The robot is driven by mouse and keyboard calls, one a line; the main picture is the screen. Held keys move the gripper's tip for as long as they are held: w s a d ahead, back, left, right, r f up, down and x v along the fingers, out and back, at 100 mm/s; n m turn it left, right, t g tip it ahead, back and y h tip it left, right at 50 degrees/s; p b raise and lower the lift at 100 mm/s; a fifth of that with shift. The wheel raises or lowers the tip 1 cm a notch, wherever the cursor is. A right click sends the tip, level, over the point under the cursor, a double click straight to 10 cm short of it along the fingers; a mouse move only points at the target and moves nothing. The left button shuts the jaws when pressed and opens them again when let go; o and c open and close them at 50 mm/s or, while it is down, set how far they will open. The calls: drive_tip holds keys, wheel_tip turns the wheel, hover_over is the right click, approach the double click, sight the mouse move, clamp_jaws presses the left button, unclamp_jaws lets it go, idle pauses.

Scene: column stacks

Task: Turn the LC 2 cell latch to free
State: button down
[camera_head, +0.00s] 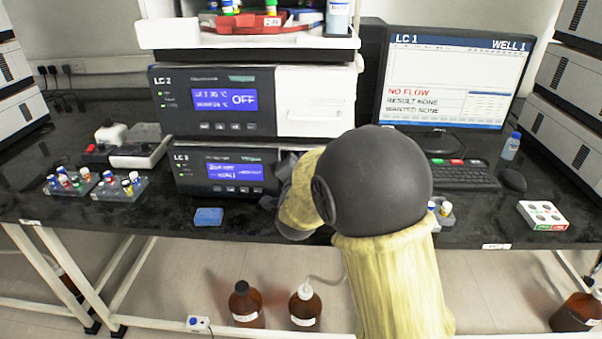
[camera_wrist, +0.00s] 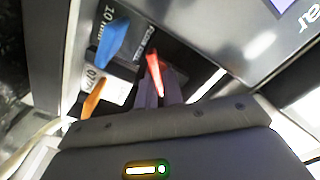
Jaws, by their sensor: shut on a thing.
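In the wrist view my gripper (camera_wrist: 157,94) is shut on a red lever (camera_wrist: 153,66), whose tip sticks up past the fingers. I cannot tell from the lettering which lever is the cell latch. In the head view the unit marked LC 2 (camera_head: 212,101) shows OFF on its display. My arm hides the lever and the fingertips there, beside the right side of the lower unit (camera_head: 225,172).
A monitor (camera_head: 452,80) reads LC 1, WELL 1 and NO FLOW. Vial racks (camera_head: 118,190) stand on the bench at left, near a blue sponge (camera_head: 208,216). Brown bottles (camera_head: 305,306) stand on the floor below.

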drive_tip(key=m+b, duration=0.2)
drive_tip(key=b, duration=0.1)
drive_tip(key=f+m+b, duration=0.1)
drive_tip(key=m+b, duration=0.2)
drive_tip(key=shift+d+f+b, duration=0.1)
drive_tip(key=shift+d+b, duration=0.05)
drive_tip(key=shift+b, duration=0.25)
drive_tip(key=shift+m+b, duration=1)
drive_tip(key=shift+m, duration=0.2)
drive_tip(key=c, duration=1.5)
unclamp_jaws()
drive_tip(key=shift+r, duration=0.2)
drive_tip(key=shift+c, duration=0.2)
drive_tip(key=shift+f, duration=0.1)
drive_tip(key=shift+s+d+f, duration=0.1)
